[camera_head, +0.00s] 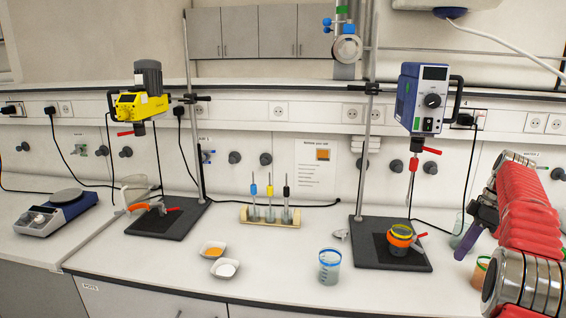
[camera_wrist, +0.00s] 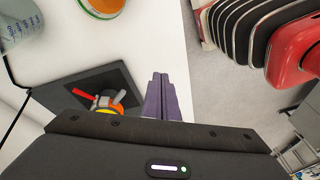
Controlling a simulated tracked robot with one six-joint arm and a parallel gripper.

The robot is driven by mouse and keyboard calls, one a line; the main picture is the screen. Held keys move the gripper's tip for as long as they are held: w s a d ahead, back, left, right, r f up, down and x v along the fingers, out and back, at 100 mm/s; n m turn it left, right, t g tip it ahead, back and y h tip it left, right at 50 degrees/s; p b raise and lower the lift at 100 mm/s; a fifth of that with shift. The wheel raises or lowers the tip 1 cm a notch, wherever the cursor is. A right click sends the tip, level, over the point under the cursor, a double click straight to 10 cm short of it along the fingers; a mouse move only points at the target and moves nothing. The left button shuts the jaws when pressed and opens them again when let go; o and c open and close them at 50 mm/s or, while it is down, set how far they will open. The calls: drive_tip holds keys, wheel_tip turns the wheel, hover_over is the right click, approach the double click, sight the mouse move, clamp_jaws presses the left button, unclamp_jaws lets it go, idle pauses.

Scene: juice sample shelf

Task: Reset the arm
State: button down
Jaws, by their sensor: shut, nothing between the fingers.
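My gripper (camera_head: 462,252) hangs at the right of the bench in the head view, with its purple fingers pointing down. In the wrist view the purple fingers of my gripper (camera_wrist: 158,78) lie together, shut and empty. My red and steel arm fills the right edge of the head view. A container with orange contents (camera_head: 481,272) is partly hidden behind my arm. It also shows at the top of the wrist view (camera_wrist: 104,5). A clear glass beaker (camera_head: 461,232) stands close behind the fingers in the head view.
A dark stand base (camera_head: 420,263) carries an orange-and-yellow banded vessel (camera_head: 400,240) under a blue stirrer (camera_head: 423,97), left of my gripper. A beaker with a blue rim (camera_head: 329,266) and two small white dishes (camera_head: 226,268) stand farther left. The front middle of the bench is clear.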

drive_tip(key=s+a+r+m+t+h, duration=0.1)
drive_tip(key=s+a+m, duration=0.4)
drive_tip(key=s+a, duration=1)
drive_tip(key=s+a+m+t+h, duration=0.2)
drive_tip(key=s+a+m+t, duration=0.2)
drive_tip(key=s+a, duration=1.1)
drive_tip(key=shift+s+a+r+m, duration=0.4)
drive_tip(key=shift+a+m, duration=0.7)
drive_tip(key=shift+a, duration=1.8)
